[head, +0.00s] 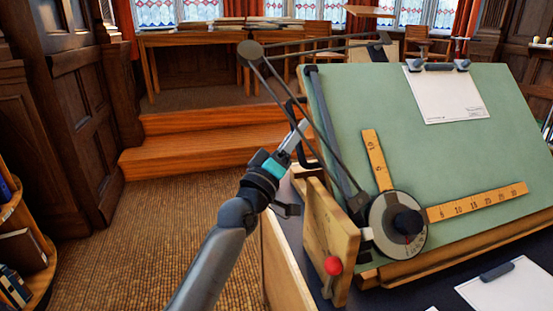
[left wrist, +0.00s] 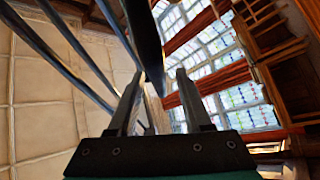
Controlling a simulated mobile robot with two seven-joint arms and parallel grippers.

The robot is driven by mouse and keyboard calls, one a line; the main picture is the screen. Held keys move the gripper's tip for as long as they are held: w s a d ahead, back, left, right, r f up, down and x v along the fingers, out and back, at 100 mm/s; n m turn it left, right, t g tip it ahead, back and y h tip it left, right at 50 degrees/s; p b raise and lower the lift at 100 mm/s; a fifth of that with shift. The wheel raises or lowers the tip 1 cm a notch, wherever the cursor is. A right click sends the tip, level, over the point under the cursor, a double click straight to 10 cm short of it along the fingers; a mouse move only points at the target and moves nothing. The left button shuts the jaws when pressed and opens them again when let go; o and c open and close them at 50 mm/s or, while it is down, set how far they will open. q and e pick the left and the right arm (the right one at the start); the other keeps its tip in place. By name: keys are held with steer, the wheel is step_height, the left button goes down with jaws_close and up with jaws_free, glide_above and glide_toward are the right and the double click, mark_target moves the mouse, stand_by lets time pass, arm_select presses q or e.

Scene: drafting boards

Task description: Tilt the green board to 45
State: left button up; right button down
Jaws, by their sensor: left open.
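The green board (head: 440,150) stands tilted on the right in the head view, its far edge raised. A dark looped handle (head: 303,158) shows at its left side. A red knob (head: 333,265) sits on the wooden side bracket (head: 328,228) below the board's left corner. My left gripper (head: 300,133) is open beside the board's left edge, close to the handle; I cannot tell if they touch. In the left wrist view its fingers (left wrist: 158,100) are apart, with a dark bar (left wrist: 146,40) reaching down toward the gap. My right gripper is not in view.
A drafting arm (head: 290,110) with a dial head (head: 398,225) and two orange rulers (head: 475,201) lies over the board. A white sheet (head: 447,95) is clipped near its top. Wooden steps (head: 200,150) stand behind; carpet (head: 150,250) at left is clear.

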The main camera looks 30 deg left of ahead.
arm_select(q)
steer(key=p+v, duration=0.1)
steer(key=v, duration=1.3)
steer(key=shift+s, duration=0.3)
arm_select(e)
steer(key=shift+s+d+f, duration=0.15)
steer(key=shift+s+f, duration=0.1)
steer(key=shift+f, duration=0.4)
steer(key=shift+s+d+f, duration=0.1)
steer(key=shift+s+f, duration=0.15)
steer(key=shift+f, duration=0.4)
arm_select(q)
steer(key=shift+f, duration=0.1)
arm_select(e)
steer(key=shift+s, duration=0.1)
